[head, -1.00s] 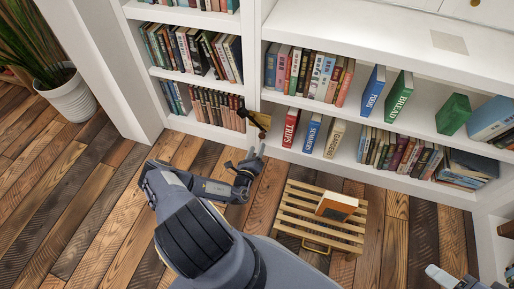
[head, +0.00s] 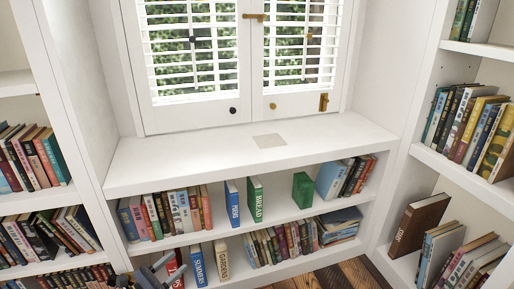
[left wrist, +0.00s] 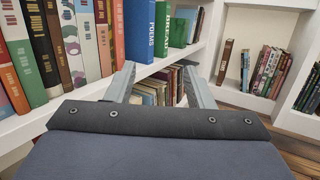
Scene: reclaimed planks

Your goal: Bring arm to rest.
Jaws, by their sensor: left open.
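My left gripper (head: 167,266) shows at the lower left of the head view, in front of the lower shelf. In the left wrist view its two fingers (left wrist: 158,75) are spread apart with nothing held between them. Behind them stand a blue book marked POEMS (left wrist: 139,30) and a green book (left wrist: 181,27). The fingers look apart from the books, though the exact gap is hard to tell. My right gripper is not in view.
White shelves full of books (head: 275,225) run below a window ledge (head: 215,160). Side bookcases stand at the left (head: 85,190) and right (head: 420,150). A shuttered window (head: 192,50) is above. Some wooden floor (head: 350,275) shows at the bottom.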

